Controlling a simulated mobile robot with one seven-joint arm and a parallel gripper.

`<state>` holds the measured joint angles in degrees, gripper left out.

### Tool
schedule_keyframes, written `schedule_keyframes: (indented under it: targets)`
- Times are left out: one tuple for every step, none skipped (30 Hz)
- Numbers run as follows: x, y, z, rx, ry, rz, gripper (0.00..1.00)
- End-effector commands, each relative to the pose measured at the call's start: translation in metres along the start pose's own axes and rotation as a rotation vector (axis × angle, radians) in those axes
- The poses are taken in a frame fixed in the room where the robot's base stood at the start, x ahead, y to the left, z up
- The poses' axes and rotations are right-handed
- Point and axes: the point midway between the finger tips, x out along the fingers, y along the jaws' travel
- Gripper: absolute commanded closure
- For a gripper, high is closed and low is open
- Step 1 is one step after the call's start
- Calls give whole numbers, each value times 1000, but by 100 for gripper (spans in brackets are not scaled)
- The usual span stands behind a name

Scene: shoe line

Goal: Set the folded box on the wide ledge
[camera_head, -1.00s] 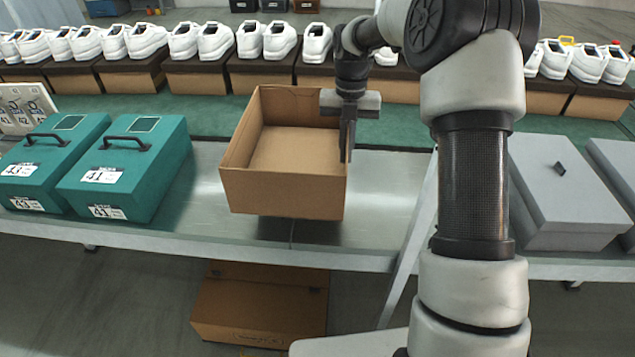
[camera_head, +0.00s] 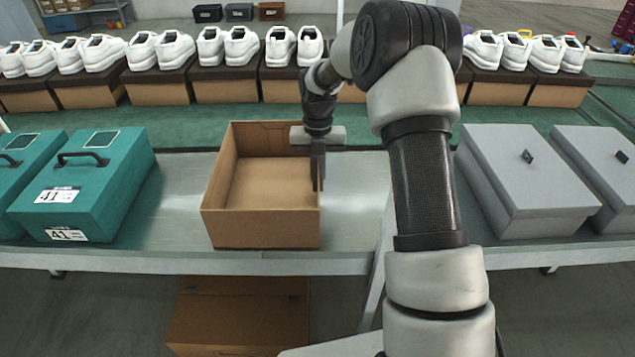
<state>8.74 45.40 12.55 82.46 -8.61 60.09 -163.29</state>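The folded box (camera_head: 262,229) is an open-topped brown cardboard box, upright, at the centre-left of the head view. My gripper (camera_head: 318,178) points down at its right wall and appears shut on that wall's upper edge; the fingertips partly overlap the wall. The box is over the grey metal wide ledge (camera_head: 355,215), its front bottom edge close to the ledge's front edge. I cannot tell whether its underside touches the ledge or hangs slightly above it.
Teal boxes (camera_head: 120,185) stand left of the folded box, grey lidded boxes (camera_head: 525,180) to the right beyond my arm. White shoes (camera_head: 225,45) on brown boxes line the back, behind a green strip. Another cardboard box (camera_head: 240,315) lies below the ledge.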

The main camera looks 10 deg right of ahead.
Motion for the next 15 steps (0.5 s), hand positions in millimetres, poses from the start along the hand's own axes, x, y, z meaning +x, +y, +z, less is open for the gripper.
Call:
schedule_keyframes:
  targets:
    - [1,1,1,-1,-2,1,100]
    - [1,1,1,-1,-3,1,100]
    - [0,1,1,-1,-3,1,100]
    - [0,0,1,0,-3,1,100]
    - [0,0,1,0,-3,1,100]
    - [0,0,1,0,-3,1,100]
    - [0,0,1,0,-3,1,100]
    - [1,0,1,0,-3,1,100]
    - [2,0,1,0,-2,1,100]
    - [3,0,1,0,-2,1,100]
    - [3,0,1,0,-2,0,95]
    - [3,0,1,0,-3,0,89]
    - [3,0,1,0,-3,0,84]
    - [3,0,1,0,-3,0,78]
    - [3,0,1,0,-2,0,78]
